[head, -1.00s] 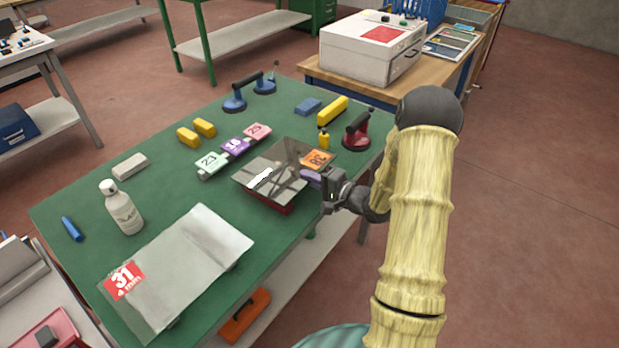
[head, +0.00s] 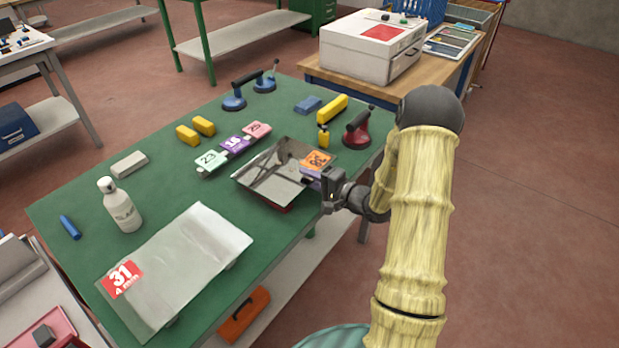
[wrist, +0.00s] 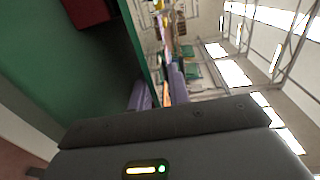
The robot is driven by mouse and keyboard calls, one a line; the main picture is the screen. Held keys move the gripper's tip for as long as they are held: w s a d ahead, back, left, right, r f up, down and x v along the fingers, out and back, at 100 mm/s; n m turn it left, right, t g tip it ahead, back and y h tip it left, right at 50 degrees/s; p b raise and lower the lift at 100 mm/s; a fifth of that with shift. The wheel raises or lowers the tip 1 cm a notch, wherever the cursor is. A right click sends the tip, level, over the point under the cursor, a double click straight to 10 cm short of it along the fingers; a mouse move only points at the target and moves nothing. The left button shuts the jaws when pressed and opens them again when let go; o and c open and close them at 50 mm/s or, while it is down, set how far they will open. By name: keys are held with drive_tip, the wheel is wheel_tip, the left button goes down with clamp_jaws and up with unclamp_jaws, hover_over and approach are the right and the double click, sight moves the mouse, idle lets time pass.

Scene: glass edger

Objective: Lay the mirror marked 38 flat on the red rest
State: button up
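The mirror (head: 268,180) with an orange label reading 38 extends left from my gripper over the green bench. It looks roughly level in the head view. The red rest (head: 284,208) is mostly hidden under it, with a bit of red showing below its near edge. My gripper (head: 314,178) has purple fingers closed on the mirror's right edge, beside the label. In the wrist view the fingers (wrist: 159,94) stand on either side of the thin mirror edge. There the red rest (wrist: 88,12) appears apart from the mirror, at upper left; contact cannot be confirmed.
A mirror sheet marked 31 (head: 195,255) lies at the bench's near left. Small numbered blocks (head: 235,146) sit just behind the held mirror. A red suction cup (head: 357,130) and a small yellow bottle (head: 323,138) stand behind it, near the right edge. A white bottle (head: 120,208) stands left.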

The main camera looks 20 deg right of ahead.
drive_tip(key=shift+o, duration=1.1)
drive_tip(key=shift+f, duration=0.1)
drive_tip(key=shift+s, duration=0.1)
drive_tip(key=b+v, duration=0.1)
drive_tip(key=v, duration=1.6)
drive_tip(key=shift+b, duration=0.35)
drive_tip(key=shift+d, duration=0.15)
